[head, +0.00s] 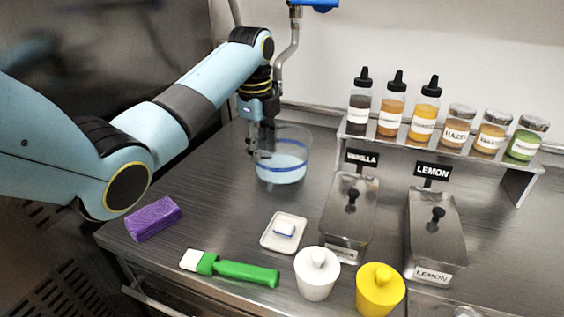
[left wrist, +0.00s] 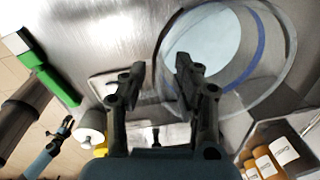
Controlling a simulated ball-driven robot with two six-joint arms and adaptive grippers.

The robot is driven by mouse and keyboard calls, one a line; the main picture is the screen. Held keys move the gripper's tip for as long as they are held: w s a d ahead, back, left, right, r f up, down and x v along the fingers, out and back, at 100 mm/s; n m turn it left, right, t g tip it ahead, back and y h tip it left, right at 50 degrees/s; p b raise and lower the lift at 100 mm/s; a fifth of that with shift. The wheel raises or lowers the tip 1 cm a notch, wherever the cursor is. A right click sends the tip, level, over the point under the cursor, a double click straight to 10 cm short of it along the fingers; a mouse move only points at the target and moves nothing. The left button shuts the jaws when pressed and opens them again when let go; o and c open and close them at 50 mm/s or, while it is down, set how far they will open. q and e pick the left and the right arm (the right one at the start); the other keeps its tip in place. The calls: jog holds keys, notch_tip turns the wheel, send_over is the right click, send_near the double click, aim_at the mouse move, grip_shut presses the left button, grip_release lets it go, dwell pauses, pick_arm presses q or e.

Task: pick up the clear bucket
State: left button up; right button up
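The clear bucket (head: 283,160) stands upright on the steel counter at the back, with a blue band around it and a pale lower part. In the left wrist view the bucket (left wrist: 245,60) fills the upper right. My left gripper (head: 258,142) points down at the bucket's left rim. In the left wrist view its fingers (left wrist: 158,80) are apart, and the near rim seems to pass between them; contact cannot be told. My right gripper seems to show small at the lower left of the left wrist view (left wrist: 66,127), too small to read.
A purple block (head: 153,218), a green-handled scraper (head: 240,271), a white dish (head: 279,243), a white tub (head: 316,276) and a yellow tub (head: 380,292) lie along the front. Lidded vanilla (head: 346,222) and lemon (head: 435,250) bins stand right, below a shelf (head: 445,147) of bottles and jars.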

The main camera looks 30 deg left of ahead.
pick_arm(q)
jog(key=f, duration=0.4)
jog(key=w+f, duration=0.1)
jog(key=f, duration=0.1)
jog(key=shift+d+f+p, duration=0.2)
jog(key=shift+d+p, duration=0.1)
jog(key=shift+p, duration=0.05)
pick_arm(e)
jog(key=shift+w+r, duration=0.35)
jog(key=shift+w, duration=0.1)
pick_arm(q)
grip_shut()
pick_arm(e)
jog(key=shift+s+d, duration=0.1)
jog(key=shift+s, duration=0.25)
